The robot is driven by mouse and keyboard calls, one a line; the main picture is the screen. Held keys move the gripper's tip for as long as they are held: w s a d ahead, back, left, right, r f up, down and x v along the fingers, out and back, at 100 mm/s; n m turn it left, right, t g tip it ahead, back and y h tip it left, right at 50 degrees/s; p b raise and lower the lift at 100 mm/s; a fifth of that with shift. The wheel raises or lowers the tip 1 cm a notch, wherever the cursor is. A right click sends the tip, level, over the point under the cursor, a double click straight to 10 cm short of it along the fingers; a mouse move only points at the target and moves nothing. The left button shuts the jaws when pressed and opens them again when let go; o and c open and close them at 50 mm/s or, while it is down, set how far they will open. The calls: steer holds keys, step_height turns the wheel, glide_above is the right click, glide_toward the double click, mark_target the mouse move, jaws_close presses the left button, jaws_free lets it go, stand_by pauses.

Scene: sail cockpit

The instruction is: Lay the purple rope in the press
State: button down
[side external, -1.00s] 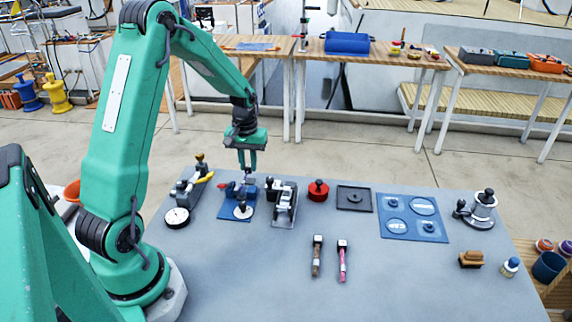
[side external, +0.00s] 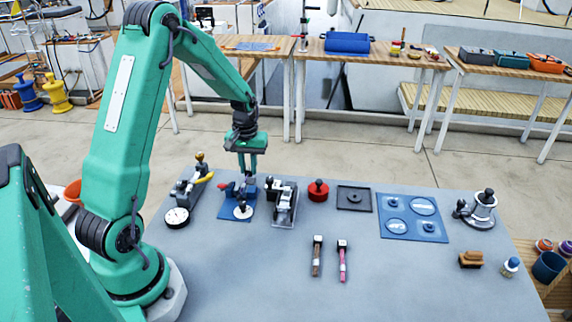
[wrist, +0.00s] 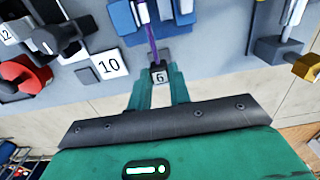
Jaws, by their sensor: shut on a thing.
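The purple rope (wrist: 152,42) shows in the wrist view as a thin strand. It runs from a dark end block marked 6 (wrist: 159,77) up between the pale and blue parts of a blue fixture (wrist: 124,16). My gripper (wrist: 158,84) is shut on the end block. In the side external view my gripper (side external: 247,174) points down just above the same blue fixture (side external: 235,211), and the rope is too small to make out there. The frames do not show clearly whether this fixture is the press, or whether the rope touches it.
A grey device (side external: 284,204) stands close on the right and a lever tool with a yellow handle (side external: 200,180) on the left. Two tagged ropes, brown (side external: 317,258) and pink (side external: 342,262), lie in front. The front table area is mostly clear.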

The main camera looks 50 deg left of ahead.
steer(key=shift+f, duration=1)
stand_by(0.3)
steer(key=c, duration=0.8)
jaws_free()
steer(key=shift+r, duration=0.1)
steer(key=shift+r, duration=3.5)
steer(key=shift+r, duration=0.1)
